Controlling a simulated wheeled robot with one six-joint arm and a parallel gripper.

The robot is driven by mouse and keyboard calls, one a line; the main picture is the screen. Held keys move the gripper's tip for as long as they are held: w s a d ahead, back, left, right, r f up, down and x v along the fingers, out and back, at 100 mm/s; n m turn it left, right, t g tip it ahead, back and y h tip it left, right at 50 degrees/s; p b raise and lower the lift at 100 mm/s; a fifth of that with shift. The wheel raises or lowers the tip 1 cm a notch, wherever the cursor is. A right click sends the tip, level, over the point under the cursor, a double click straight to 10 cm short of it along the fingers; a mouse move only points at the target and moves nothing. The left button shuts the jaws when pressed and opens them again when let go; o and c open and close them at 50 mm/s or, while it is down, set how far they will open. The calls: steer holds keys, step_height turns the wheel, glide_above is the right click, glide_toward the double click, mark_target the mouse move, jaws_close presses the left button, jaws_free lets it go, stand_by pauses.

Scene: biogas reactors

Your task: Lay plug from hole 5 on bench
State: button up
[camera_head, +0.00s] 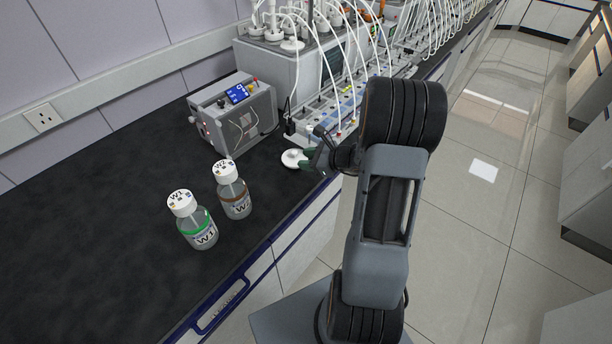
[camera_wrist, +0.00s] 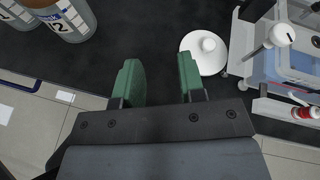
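The plug (camera_head: 293,158) is a white disc with a raised round knob. It lies flat on the black bench (camera_head: 110,165), near the front edge and left of my gripper. In the wrist view the plug (camera_wrist: 204,60) sits beside the tip of the right green finger, outside the gap. My gripper (camera_wrist: 160,78) is open, with only dark bench between its two green fingers. In the head view my gripper (camera_head: 310,158) is low over the bench and partly hidden by my own arm. Hole 5 cannot be made out.
Two bottles, W1 (camera_head: 198,228) and W2 (camera_head: 235,192), stand on the bench to the left. A grey pump box (camera_head: 236,118) with a blue display stands behind the plug. Reactors with white tubes (camera_head: 290,75) line the back. The left bench is clear.

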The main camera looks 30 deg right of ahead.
steer(key=s+a+r+n+g, duration=0.5)
steer(key=a+r+n, duration=0.1)
steer(key=a+n, duration=0.35)
steer(key=s+a+r+n+h, duration=0.1)
steer(key=s+r+n+h, duration=0.2)
steer(key=s+n, duration=0.3)
steer(key=s+r+n+g+h, duration=0.1)
steer(key=s+r+n+h, duration=0.3)
steer(key=s+n, duration=0.3)
steer(key=shift+s+a+n+h, duration=0.25)
steer(key=shift+a+n+h, duration=0.15)
steer(key=shift+n, duration=1.35)
steer(key=shift+d+r, duration=0.1)
steer(key=shift+d, duration=0.05)
